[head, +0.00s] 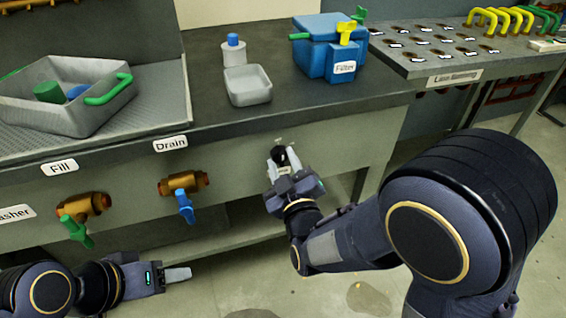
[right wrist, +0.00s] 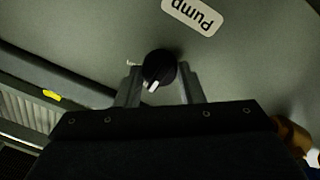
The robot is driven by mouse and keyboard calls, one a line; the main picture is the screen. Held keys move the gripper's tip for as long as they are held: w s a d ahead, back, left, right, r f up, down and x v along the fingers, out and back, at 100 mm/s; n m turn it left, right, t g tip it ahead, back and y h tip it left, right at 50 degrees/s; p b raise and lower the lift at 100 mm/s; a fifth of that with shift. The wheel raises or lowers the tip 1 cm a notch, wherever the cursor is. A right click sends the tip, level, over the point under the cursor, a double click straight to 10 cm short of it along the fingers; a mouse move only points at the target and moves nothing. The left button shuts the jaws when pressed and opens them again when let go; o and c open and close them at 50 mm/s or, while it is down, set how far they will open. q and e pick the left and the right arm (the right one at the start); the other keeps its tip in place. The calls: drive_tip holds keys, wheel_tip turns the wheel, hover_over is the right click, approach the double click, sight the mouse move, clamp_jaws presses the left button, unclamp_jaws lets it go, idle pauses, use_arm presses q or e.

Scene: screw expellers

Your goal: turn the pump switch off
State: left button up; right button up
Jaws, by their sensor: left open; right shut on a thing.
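The pump switch is a round black knob with a white pointer mark, on the grey front panel of the bench. In the head view the pump switch (head: 280,154) is partly hidden by my right gripper (head: 284,161). In the right wrist view the knob (right wrist: 158,66) sits between the two fingers of my right gripper (right wrist: 160,84), which is shut on it. The label "Pump" (right wrist: 192,14) shows upside down above it. The white mark points toward the bottom of that view, slightly left. My left gripper (head: 178,276) is low at the left, away from the bench, and open.
The drain valve (head: 184,184) has a blue handle and the fill valve (head: 84,206) a green one, both left of the switch. A grey basin (head: 100,118), a small grey tray (head: 248,94) and a blue filter box (head: 318,60) stand on the bench (head: 210,128).

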idle(0.3)
drive_tip(key=o, duration=1)
drive_tip(key=shift+s, duration=0.1)
drive_tip(key=v, duration=0.7)
drive_tip(key=shift+s+d+f, duration=0.1)
drive_tip(key=shift+s, duration=0.25)
